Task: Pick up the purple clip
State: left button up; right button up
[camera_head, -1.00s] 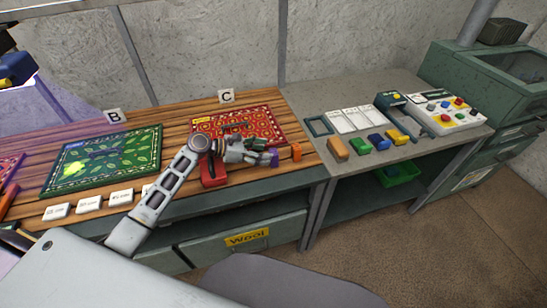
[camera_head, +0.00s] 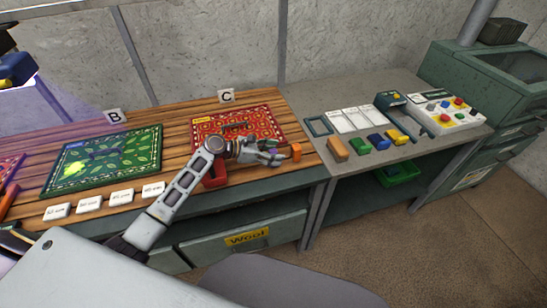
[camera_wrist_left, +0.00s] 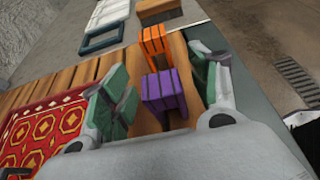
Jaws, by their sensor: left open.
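The purple clip (camera_wrist_left: 163,92) stands on the wooden table in the left wrist view, between the two open fingers of my left gripper (camera_wrist_left: 160,88). The fingers have green inner pads, and I see space between them and the clip. In the head view my left gripper (camera_head: 272,152) is low over the table's front right part, and a bit of the clip (camera_head: 274,144) shows at its fingers. My right gripper is not in view.
An orange clip (camera_wrist_left: 154,45) stands just beyond the purple one; it also shows in the head view (camera_head: 296,151). A red patterned rug (camera_head: 262,119) lies behind the gripper. A red object (camera_head: 214,177) sits beside my arm. Several coloured blocks lie on the grey table to the right.

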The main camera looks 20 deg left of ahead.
aim_at(273, 152)
pick_arm(q)
jog(key=c, duration=0.9)
jog(key=shift+r, duration=5)
